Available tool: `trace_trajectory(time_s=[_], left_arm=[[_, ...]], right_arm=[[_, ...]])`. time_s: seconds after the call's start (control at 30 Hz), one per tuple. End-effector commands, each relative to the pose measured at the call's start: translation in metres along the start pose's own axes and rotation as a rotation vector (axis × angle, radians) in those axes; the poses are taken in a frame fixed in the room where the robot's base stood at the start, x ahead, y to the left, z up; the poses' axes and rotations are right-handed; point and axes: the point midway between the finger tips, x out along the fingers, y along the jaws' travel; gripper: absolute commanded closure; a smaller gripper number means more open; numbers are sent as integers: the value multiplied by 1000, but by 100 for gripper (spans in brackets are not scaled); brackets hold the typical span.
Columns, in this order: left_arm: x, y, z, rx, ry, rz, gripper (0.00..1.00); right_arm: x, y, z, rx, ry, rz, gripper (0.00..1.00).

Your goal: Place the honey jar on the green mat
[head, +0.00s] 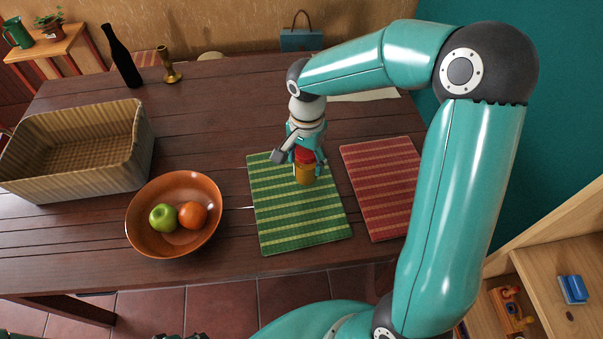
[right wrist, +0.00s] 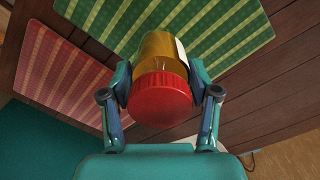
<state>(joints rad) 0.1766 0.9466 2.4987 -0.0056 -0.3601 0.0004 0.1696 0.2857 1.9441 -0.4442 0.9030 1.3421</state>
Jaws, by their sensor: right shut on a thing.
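The honey jar (head: 305,175) has an amber body and a red lid. It is upright over the upper right part of the green striped mat (head: 290,225); I cannot tell whether its base touches the mat. My right gripper (head: 306,160) comes from above and is shut on the jar near the lid. In the right wrist view, the jar (right wrist: 157,50) sits between both fingers, its red lid toward the camera and the green mat (right wrist: 225,25) beyond. Small dark parts at the bottom edge of the head view may be my left gripper; its jaws cannot be made out.
A red striped mat (head: 378,190) lies right of the green mat. An orange bowl (head: 150,240) with a green apple (head: 163,217) and an orange (head: 193,215) stands left. A wicker basket (head: 125,165), dark bottle (head: 122,60) and brass candlestick (head: 168,68) stand farther left and back.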

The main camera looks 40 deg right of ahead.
Motion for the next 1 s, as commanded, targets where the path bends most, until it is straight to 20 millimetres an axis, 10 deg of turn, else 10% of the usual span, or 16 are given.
trace_trajectory(time_s=[0.83,0.87,1.0], left_arm=[[3,-1,0,0,0,0,62],[2,-1,0,0,0,0,62],[2,-1,0,0,0,0,62]], right_arm=[[51,-1,0,-1,1,-2,94],[51,-1,0,-1,0,-1,36],[50,-1,0,-1,0,-1,14]])
